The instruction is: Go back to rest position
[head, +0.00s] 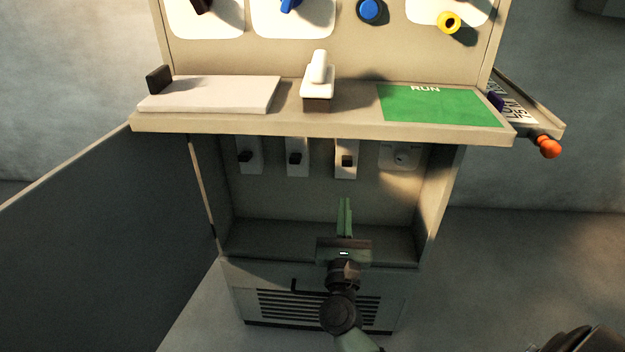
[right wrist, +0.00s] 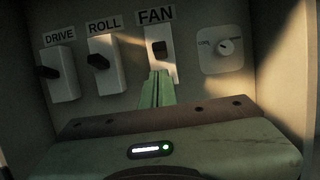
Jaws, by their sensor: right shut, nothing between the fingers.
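My right gripper (head: 345,202) reaches into the open lower compartment of the cabinet (head: 322,123). Its green fingers are together with nothing between them, and they show in the right wrist view (right wrist: 156,78) just below the FAN switch (right wrist: 158,49). I cannot tell whether the fingertips touch the FAN plate. The DRIVE switch (right wrist: 62,75) and ROLL switch (right wrist: 106,65) are to its left, each with a black lever. A round key-like switch (right wrist: 222,47) is to its right. My left gripper is not in view.
The cabinet door (head: 110,220) hangs open at the left. A shelf above holds a pale pad (head: 210,94), a white-handled block (head: 318,80) and a green RUN mat (head: 440,104). An orange knob (head: 549,148) sticks out at the right. The compartment's side walls flank my right arm.

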